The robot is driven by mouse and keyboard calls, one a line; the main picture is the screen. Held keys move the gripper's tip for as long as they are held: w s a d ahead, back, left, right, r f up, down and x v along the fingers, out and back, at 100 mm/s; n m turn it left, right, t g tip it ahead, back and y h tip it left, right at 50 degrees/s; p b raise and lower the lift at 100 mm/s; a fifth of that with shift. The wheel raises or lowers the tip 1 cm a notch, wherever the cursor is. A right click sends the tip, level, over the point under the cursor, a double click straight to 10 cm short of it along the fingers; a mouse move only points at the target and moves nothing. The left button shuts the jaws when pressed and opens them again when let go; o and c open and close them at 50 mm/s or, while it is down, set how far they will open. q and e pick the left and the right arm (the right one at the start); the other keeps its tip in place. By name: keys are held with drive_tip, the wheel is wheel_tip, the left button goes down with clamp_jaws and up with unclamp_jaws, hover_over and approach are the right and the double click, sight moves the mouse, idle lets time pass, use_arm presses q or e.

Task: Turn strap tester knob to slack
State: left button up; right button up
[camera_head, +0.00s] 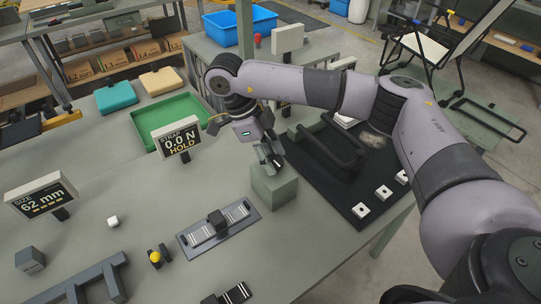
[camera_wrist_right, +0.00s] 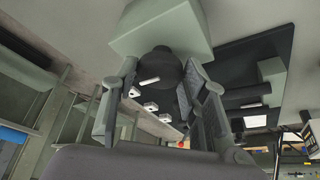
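The strap tester's display (camera_head: 177,141) reads "STRAP 0.0 N HOLD" in the head view. To its right stands a grey-green block (camera_head: 274,187); the block also shows at the top of the right wrist view (camera_wrist_right: 160,27). A dark round knob (camera_wrist_right: 168,69) with a white mark sits on the block's face. In the head view the knob is hidden by my right gripper (camera_head: 268,157), which is at the block's top. In the right wrist view its fingers (camera_wrist_right: 158,88) are apart, one on each side of the knob; I cannot tell whether they touch it. My left gripper is not in view.
A black mat (camera_head: 345,195) with a dark handle and white pieces lies right of the block. A grey strap plate (camera_head: 218,229) lies in front. A green tray (camera_head: 180,108) and a "62 mm" display (camera_head: 42,196) stand left. The bench between has bare room.

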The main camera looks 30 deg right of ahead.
drive_tip(key=o, duration=0.4)
drive_tip(key=shift+r, duration=0.1)
drive_tip(key=v, duration=1.1)
drive_tip(key=shift+a+r, duration=0.1)
drive_tip(key=shift+r, duration=0.3)
